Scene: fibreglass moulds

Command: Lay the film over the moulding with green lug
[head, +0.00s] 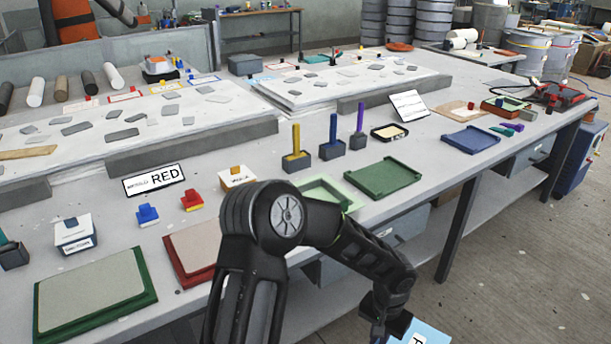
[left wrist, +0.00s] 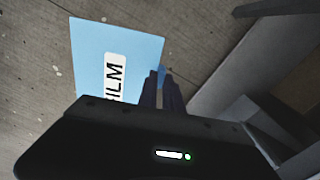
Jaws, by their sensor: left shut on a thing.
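My left arm reaches in from the bottom of the head view, and its left gripper (head: 380,328) hangs low at the bottom, past the table's front edge. It is shut on the film, a light blue sheet (head: 430,333) mostly cut off by the frame. In the left wrist view the gripper's dark fingers (left wrist: 163,82) meet at the right edge of the film (left wrist: 92,48), whose label reads "ILM". A green-rimmed panel (head: 95,295) and a red-rimmed panel (head: 190,248) lie at front left. I cannot tell which moulding bears a green lug. My right gripper is out of view.
A pale green tray (head: 338,190), partly behind my arm, a dark green tray (head: 383,177) and a blue tray (head: 470,138) lie along the table front. Upright yellow (head: 296,140), blue and purple posts stand behind. Concrete floor lies below the film.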

